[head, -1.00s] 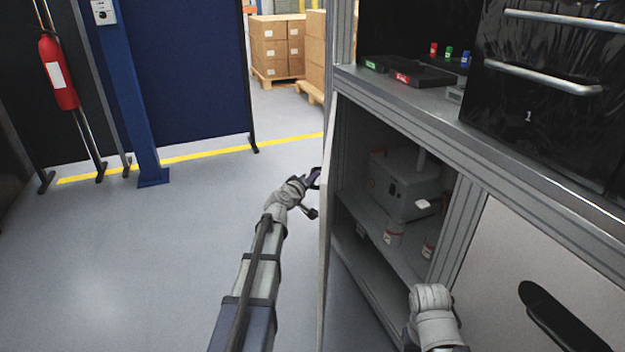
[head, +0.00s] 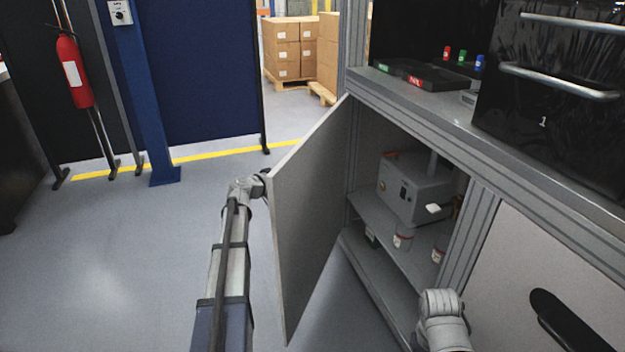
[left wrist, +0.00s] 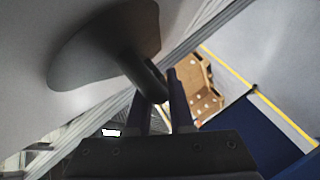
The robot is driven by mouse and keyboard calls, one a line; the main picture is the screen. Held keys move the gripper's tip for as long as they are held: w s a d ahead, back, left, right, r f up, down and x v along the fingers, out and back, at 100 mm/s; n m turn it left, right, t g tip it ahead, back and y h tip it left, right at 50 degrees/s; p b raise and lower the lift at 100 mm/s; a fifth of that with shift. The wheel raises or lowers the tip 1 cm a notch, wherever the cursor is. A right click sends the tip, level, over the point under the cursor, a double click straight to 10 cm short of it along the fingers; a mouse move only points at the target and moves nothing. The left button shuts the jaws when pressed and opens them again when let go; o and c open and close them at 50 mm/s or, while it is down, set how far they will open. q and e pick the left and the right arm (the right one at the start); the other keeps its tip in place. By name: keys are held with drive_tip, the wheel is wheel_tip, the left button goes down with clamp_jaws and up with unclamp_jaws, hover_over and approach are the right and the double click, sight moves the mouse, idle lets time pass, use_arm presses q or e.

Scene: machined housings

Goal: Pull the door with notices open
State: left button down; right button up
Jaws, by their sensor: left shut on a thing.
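The grey cabinet door (head: 312,200) stands open in the head view, swung out to the left, with its plain inner face towards me. No notices show on the parts in view. My left gripper (head: 263,182) is at the door's outer side, partly hidden by its edge. In the left wrist view, the dark door handle (left wrist: 147,80) stands out from the outer face on a dark rounded plate. My left gripper (left wrist: 161,108) is shut on this handle. Of my right arm only a link shows at the bottom of the head view; its gripper is out of view.
The open cabinet holds a grey box-like device (head: 412,188) and small jars (head: 402,240) on a shelf. Another door with a black handle (head: 575,322) is shut at right. The floor left of the door is clear, with a blue post (head: 147,90) beyond.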

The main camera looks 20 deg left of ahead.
use_arm(q)
drive_tip(key=w+a+m+g+h, duration=0.1)
drive_tip(key=a+m+h, duration=0.1)
drive_tip(key=a, duration=0.7)
drive_tip(key=shift+a+h, duration=0.3)
drive_tip(key=shift+h, duration=0.2)
drive_tip(key=shift+w, duration=0.1)
drive_tip(key=c, duration=0.8)
unclamp_jaws()
